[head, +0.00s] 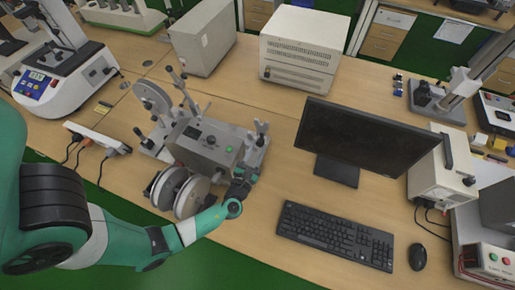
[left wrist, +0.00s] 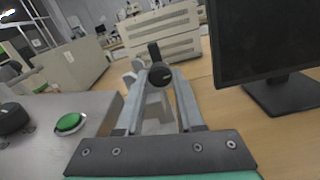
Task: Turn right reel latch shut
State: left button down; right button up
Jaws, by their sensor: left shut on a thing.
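The reel machine (head: 205,148) is a grey box with a green button, which also shows in the left wrist view (left wrist: 70,123). Two pale reels (head: 191,196) hang at its front left, and another reel (head: 151,98) stands behind left. My left gripper (head: 243,178) is at the machine's right side. In the left wrist view its fingers (left wrist: 160,92) are shut on the right reel latch (left wrist: 160,75), a dark round knob with a black lever standing roughly upright. In the head view the gripper largely hides this latch. My right gripper is not in view.
A monitor (head: 365,136) stands to the right of the machine, with a keyboard (head: 335,236) and mouse (head: 417,257) in front. A white cabinet (head: 300,48) and a grey case (head: 203,38) stand behind. A power strip (head: 97,136) lies left. Bare table lies between machine and monitor.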

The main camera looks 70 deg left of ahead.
pick_arm(q)
jog(key=shift+f+n, duration=0.1)
jog(key=shift+n, duration=0.2)
jog(key=n+b, duration=0.2)
jog(key=n, duration=0.1)
jog(key=shift+n+b, duration=0.3)
jog(key=shift+n, duration=0.1)
jog(key=n+b, duration=0.2)
jog(key=n, duration=0.2)
jog(key=shift+f+n+b, duration=0.1)
jog(key=shift+n+b, duration=0.2)
jog(key=n+b, duration=0.3)
jog(key=n, duration=0.2)
jog(key=shift+n+b, duration=0.9)
jog(key=shift+n, duration=0.9)
jog(key=c, duration=0.5)
grip_release()
